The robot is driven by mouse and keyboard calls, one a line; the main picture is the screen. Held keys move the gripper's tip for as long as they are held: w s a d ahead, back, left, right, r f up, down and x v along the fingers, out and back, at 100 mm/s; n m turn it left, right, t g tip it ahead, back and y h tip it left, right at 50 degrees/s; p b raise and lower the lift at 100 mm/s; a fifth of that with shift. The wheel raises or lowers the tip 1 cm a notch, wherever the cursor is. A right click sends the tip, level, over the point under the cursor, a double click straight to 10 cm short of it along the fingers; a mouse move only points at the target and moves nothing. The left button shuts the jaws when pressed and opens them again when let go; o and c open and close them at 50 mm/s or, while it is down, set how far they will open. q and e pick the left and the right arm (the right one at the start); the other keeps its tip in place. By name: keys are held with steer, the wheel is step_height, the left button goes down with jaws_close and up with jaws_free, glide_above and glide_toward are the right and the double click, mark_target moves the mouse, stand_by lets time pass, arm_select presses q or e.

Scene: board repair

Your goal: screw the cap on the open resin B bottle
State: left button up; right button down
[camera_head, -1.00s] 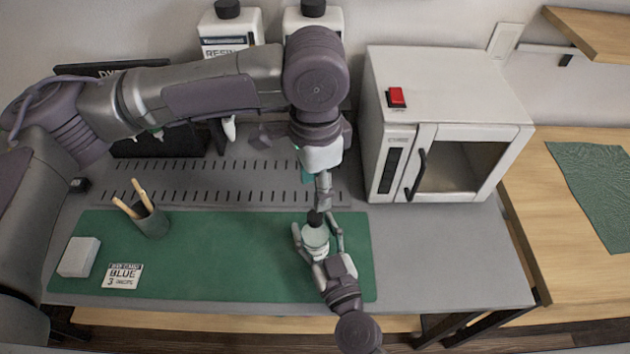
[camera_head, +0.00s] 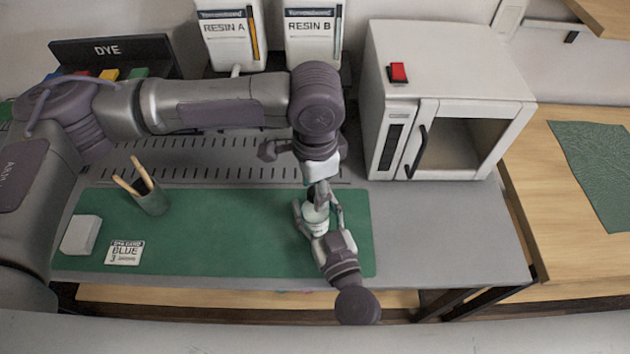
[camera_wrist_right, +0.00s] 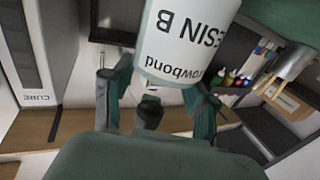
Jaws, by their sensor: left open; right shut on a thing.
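The resin B bottle (camera_head: 316,216) is a small white bottle above the green mat's right part in the head view. My right gripper (camera_head: 320,222) is shut around its body. In the right wrist view the bottle (camera_wrist_right: 185,40) fills the top, its "RESIN B" label inverted, between my right gripper's fingers (camera_wrist_right: 155,100). My left gripper (camera_head: 321,190) is open and points down at the bottle's top.
Large resin A (camera_head: 228,45) and resin B (camera_head: 312,45) containers stand at the back. A white curing oven (camera_head: 450,60) is at the right. A brush cup (camera_head: 152,198), white block (camera_head: 80,235) and "BLUE" card (camera_head: 124,253) lie left; the green mat's middle (camera_head: 230,235) is clear.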

arm_select(q)
steer(key=shift+c, duration=0.2)
jaws_close()
steer(key=shift+o, duration=1)
jaws_free()
steer(key=shift+r, duration=0.15)
step_height(320, 180, up, 12)
arm_select(e)
steer(key=shift+c, duration=1.2)
jaws_free()
